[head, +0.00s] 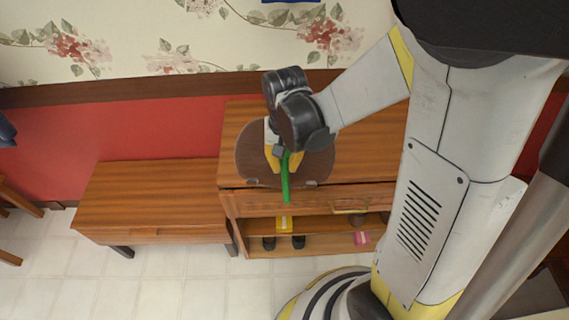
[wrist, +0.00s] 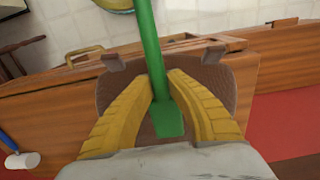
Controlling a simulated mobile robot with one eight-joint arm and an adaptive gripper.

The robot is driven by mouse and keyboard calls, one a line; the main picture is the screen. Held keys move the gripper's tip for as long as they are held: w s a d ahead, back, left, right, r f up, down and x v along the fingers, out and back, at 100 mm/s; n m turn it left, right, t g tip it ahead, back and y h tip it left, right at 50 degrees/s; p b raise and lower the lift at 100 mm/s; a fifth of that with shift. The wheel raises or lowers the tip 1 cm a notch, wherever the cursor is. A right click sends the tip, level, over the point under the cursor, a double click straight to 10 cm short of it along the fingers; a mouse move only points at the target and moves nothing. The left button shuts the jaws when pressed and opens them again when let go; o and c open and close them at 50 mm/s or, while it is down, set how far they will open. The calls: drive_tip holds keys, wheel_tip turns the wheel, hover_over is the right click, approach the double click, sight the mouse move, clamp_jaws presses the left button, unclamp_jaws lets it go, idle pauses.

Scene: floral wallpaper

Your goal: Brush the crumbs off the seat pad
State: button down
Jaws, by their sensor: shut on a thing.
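The seat pad (head: 252,164) is a brown, rounded pad lying on the taller wooden cabinet. It also shows beneath the fingers in the wrist view (wrist: 225,84), with two tabs on one edge. My gripper (head: 285,164) is over the pad, its yellow fingers shut on a long green tool (head: 285,185). The green tool runs between the fingers in the wrist view (wrist: 148,45) and reaches past the pad's tabbed edge. Whether it has bristles is not visible. I cannot make out any crumbs; the fingers and arm hide part of the pad.
A lower wooden bench (head: 150,195) stands left of the cabinet (head: 240,118). An open shelf below holds dark shoes (head: 298,242), a yellow item (head: 284,223) and a pink item (head: 361,238). A blue-handled, white-headed object (wrist: 22,160) lies at the wrist view's lower left.

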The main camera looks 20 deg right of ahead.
drive_tip(key=shift+f+b, duration=1.1)
drive_tip(key=shift+f, duration=0.15)
drive_tip(key=shift+w+d+r, duration=0.1)
drive_tip(key=shift+w+d, duration=0.2)
drive_tip(key=shift+w, duration=0.3)
drive_tip(key=shift+w+d+f, duration=0.1)
drive_tip(key=shift+w+d, duration=0.15)
drive_tip(key=shift+w, duration=0.4)
drive_tip(key=shift+w+d+r, duration=0.1)
drive_tip(key=shift+w+d, duration=0.2)
drive_tip(key=shift+w, duration=0.3)
drive_tip(key=shift+s+a, duration=0.3)
drive_tip(key=shift+s, duration=0.35)
drive_tip(key=shift+s+a, duration=0.25)
drive_tip(key=shift+s, duration=0.35)
drive_tip(key=shift+s+a, duration=0.3)
drive_tip(key=shift+s, duration=0.35)
drive_tip(key=shift+r+p, duration=2.15)
drive_tip(key=shift+r, duration=0.75)
drive_tip(key=shift+r, duration=0.1)
